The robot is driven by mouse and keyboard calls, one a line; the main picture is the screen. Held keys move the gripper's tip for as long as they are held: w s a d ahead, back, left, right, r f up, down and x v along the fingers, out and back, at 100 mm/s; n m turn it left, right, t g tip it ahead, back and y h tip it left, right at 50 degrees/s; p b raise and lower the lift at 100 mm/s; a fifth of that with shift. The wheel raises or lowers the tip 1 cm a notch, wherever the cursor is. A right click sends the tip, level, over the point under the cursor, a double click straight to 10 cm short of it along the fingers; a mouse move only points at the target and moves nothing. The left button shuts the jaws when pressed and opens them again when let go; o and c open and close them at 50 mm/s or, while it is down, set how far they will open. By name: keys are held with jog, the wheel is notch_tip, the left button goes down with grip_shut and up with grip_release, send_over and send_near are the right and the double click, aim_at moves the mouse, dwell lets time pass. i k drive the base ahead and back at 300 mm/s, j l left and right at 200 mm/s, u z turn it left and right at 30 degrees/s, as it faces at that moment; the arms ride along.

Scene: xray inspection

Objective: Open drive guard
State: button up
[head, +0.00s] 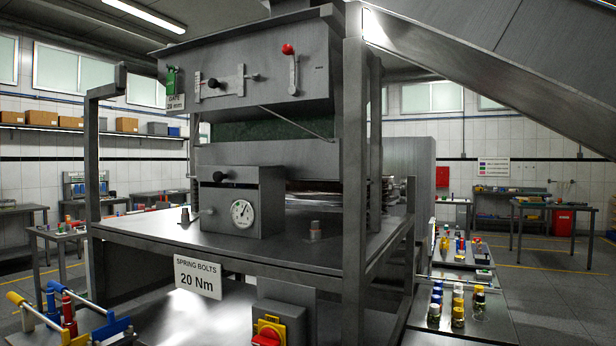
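A steel machine fills the middle of the head view. No part of it is marked as the drive guard, so I cannot tell which panel that is. A small steel box (266,188) with a black knob (219,176) and a round dial gauge (242,213) stands on the machine's deck. Above it, a steel housing (320,90) carries a red-knobbed lever (292,62) and a slide plate with another black knob (213,83). My gripper is not in view.
A sign reading "SPRING BOLTS 20 Nm" (198,277) hangs on the deck's front edge. A red and yellow switch (268,332) is below. Colored-handled tools (68,312) are at lower left. A side table with small jars (459,305) is at right. Open floor lies at far right.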

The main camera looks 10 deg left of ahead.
aim_at(237, 175)
jog(key=j+z, duration=0.15)
jog(key=j, duration=0.7)
jog(key=j+z, duration=0.15)
jog(key=j, duration=0.7)
jog(key=j+z, duration=0.15)
jog(key=j, duration=0.7)
jog(key=k, duration=0.05)
